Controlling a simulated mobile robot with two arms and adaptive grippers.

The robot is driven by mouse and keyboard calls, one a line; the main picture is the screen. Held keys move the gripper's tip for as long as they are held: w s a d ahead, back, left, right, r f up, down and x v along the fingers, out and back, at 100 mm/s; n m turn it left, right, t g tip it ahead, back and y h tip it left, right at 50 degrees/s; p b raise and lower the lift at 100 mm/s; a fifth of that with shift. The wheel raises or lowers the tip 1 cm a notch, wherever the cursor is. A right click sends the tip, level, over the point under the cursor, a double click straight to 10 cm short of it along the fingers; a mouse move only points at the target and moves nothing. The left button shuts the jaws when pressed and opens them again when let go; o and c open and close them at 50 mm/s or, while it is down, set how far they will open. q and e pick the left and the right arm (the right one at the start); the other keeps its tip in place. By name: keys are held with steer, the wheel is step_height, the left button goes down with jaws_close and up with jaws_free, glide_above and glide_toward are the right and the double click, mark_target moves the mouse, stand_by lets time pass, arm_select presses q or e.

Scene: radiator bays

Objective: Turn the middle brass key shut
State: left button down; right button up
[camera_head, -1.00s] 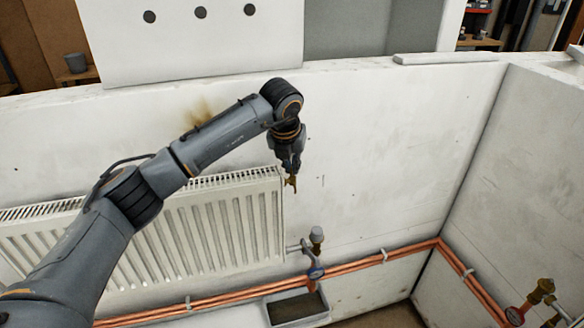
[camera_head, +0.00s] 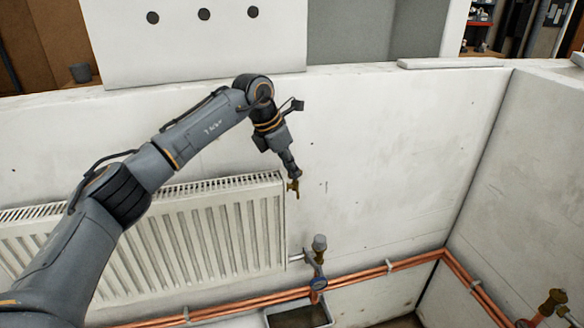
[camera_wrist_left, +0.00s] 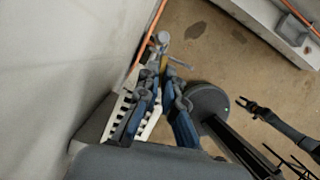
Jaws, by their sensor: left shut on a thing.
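A small brass key (camera_head: 295,189) sits at the top right end of the white panel radiator (camera_head: 215,235) in the head view. My left gripper (camera_head: 292,179) comes down onto it from the upper left, tilted, and is shut on it. In the left wrist view, the two fingers of my left gripper (camera_wrist_left: 160,78) close around the brass key (camera_wrist_left: 164,63), partly hiding it. The key's exact turn angle is too small to tell. My right gripper (camera_wrist_left: 249,106) shows small and dark at the right of the left wrist view, its fingers apart and empty, away from the radiator.
A valve with a grey cap (camera_head: 319,243) stands below the radiator's right end, above a tray (camera_head: 327,320). Copper pipes (camera_head: 370,273) run along the wall. Another brass valve (camera_head: 553,300) is at far right. The wall (camera_head: 400,160) right of the key is clear.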

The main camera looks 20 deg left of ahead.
arm_select(q)
steer(key=shift+w+a+r+m+g, duration=0.1)
steer(key=shift+m+g, duration=0.2)
steer(key=shift+m, duration=0.8)
steer(key=c, duration=1.8)
jaws_free()
steer(key=v, duration=1.2)
steer(key=shift+a, duration=0.2)
steer(key=shift+w, duration=0.1)
